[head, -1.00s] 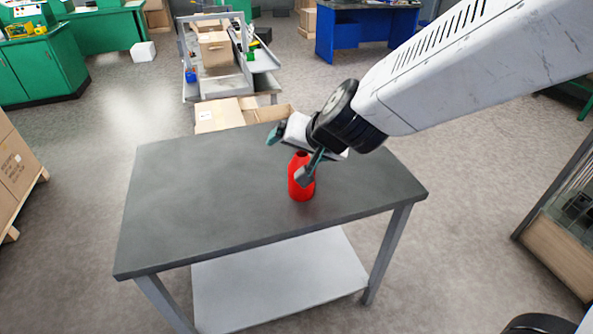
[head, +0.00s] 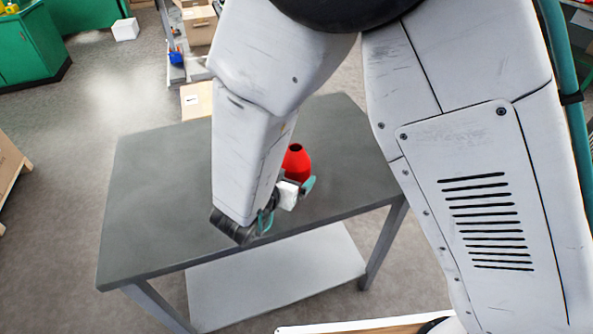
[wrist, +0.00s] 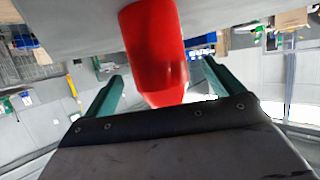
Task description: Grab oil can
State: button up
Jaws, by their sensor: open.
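The red oil can (head: 297,162) stands upright on the dark grey table (head: 160,190), partly hidden behind my arm and gripper in the head view. My gripper (head: 298,185) is low over the table, on the near side of the can. In the wrist view the can (wrist: 158,50) appears upside down, straight ahead of my gripper (wrist: 160,85). The two green fingers are spread wide, one on each side of the can's lower-pictured end. I cannot tell whether either finger touches it.
The table has a light lower shelf (head: 270,275). Its top is bare to the left of my arm. Cardboard boxes (head: 197,100) stand behind the table, and a green cabinet (head: 30,45) is at the back left.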

jog(key=x, duration=0.5)
jog(key=shift+s+f, duration=0.15)
jog(key=c, duration=1.2)
